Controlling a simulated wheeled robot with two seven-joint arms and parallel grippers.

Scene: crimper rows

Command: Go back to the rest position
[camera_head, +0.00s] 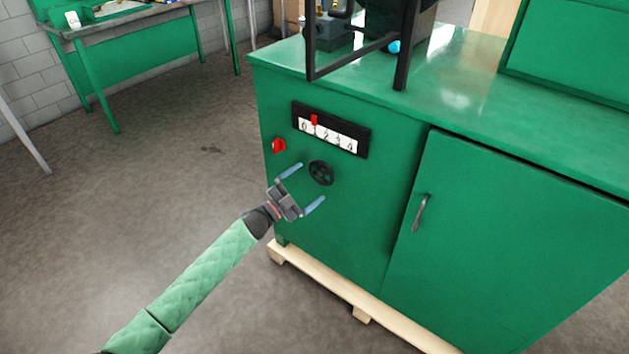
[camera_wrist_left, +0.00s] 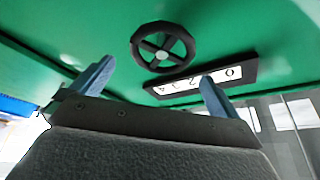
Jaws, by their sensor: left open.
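My left gripper (camera_head: 302,188) is open and empty in the head view, its two blue fingers wide apart in front of the green cabinet (camera_head: 340,240). A black handwheel (camera_head: 321,173) on the cabinet's front is just beyond the fingers; I see a gap of unclear size. In the left wrist view the open gripper (camera_wrist_left: 155,88) shows at the bottom, with the handwheel (camera_wrist_left: 163,47) beyond it and nothing between the fingers. Above the handwheel is a number panel (camera_head: 331,131) with a red pointer (camera_head: 314,120) near its left end. My right gripper is not in view.
A red knob (camera_head: 279,145) sits left of the handwheel. A door handle (camera_head: 420,213) stands out at the right. The cabinet rests on a wooden pallet (camera_head: 330,285). A green workbench (camera_head: 140,50) stands at the back left. The floor (camera_head: 130,200) on the left is clear.

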